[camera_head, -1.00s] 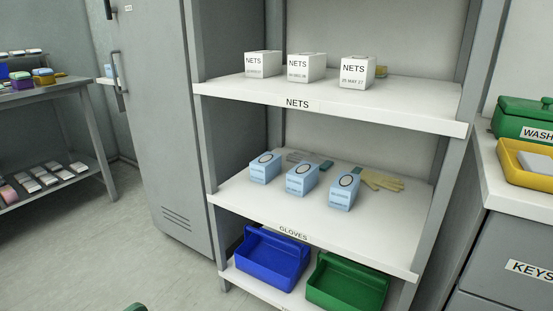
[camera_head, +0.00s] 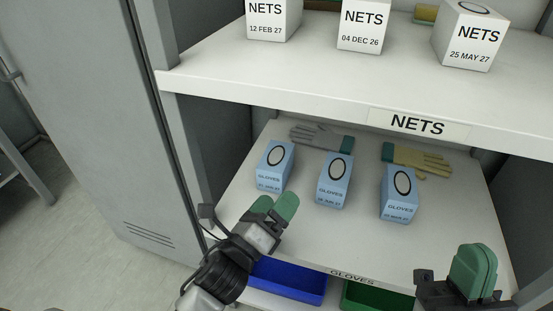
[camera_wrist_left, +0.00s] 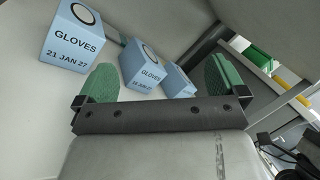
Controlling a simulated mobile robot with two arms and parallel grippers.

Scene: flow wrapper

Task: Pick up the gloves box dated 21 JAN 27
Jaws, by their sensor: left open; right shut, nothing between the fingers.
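The gloves box dated 21 JAN 27 (camera_head: 275,166) is a light blue carton with a black oval on top, leftmost of three on the gloves shelf. In the left wrist view the date on this box (camera_wrist_left: 70,42) reads clearly. My left gripper (camera_head: 276,206) is open and empty in front of and below it, apart from it. In the left wrist view the box is outside my left gripper (camera_wrist_left: 163,82), to the left of its left finger. My right gripper (camera_head: 474,270) is shut and empty at the lower right.
Two similar gloves boxes, the middle one (camera_head: 334,181) and the right one (camera_head: 399,194), stand beside it. Grey gloves (camera_head: 318,137) and yellow gloves (camera_head: 420,159) lie behind. The nets shelf (camera_head: 300,75) is overhead. A shelf post (camera_head: 185,160) stands left.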

